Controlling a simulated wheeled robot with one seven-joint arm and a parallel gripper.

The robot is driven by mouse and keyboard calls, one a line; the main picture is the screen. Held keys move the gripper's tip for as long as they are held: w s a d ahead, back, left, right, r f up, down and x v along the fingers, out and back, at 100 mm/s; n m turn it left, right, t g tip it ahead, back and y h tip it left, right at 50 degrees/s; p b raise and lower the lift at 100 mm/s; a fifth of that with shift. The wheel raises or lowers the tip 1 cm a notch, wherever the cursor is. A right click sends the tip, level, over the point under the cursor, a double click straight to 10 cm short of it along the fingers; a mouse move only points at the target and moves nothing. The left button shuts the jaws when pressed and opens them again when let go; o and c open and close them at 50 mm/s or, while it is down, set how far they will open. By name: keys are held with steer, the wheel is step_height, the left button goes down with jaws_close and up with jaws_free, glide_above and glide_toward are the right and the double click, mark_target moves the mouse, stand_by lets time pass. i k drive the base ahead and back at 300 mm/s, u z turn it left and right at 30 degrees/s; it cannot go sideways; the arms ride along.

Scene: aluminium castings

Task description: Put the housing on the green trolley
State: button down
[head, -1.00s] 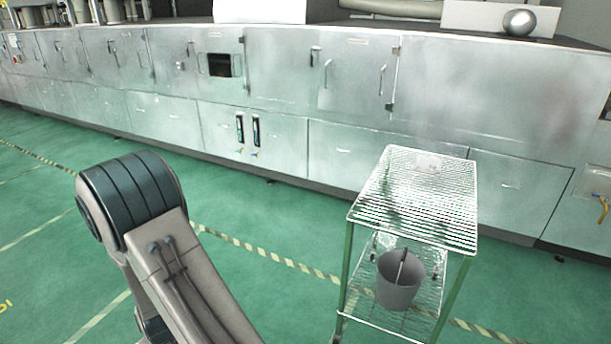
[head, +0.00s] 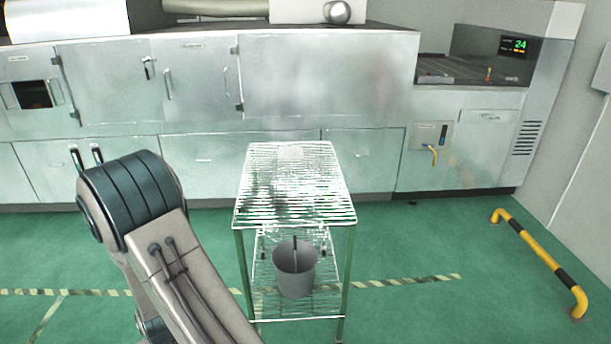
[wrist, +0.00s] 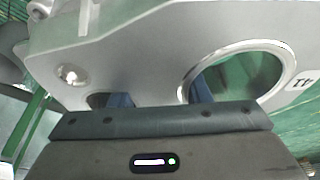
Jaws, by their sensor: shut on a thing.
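The housing (wrist: 135,50) is a pale grey metal casting with a large round opening, a smaller hole and a white label with dark digits. It fills much of the wrist view. My gripper (wrist: 160,97) is shut on it, its bluish fingers partly hidden behind the casting. The housing and my gripper are not visible in the head view. The green trolley (head: 292,190) stands ahead near the middle of the head view. It has green legs and wire shelves. Its top shelf looks empty apart from a small pale patch at the far edge.
A grey bucket (head: 295,270) with a handle inside stands on the trolley's lower shelf. Metal cabinets (head: 330,80) line the back, behind the trolley. A yellow and black floor rail (head: 540,255) is at the right. Green floor is open between the trolley and the rail.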

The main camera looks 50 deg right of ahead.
mark_target(300, 188)
steer(key=z, duration=1)
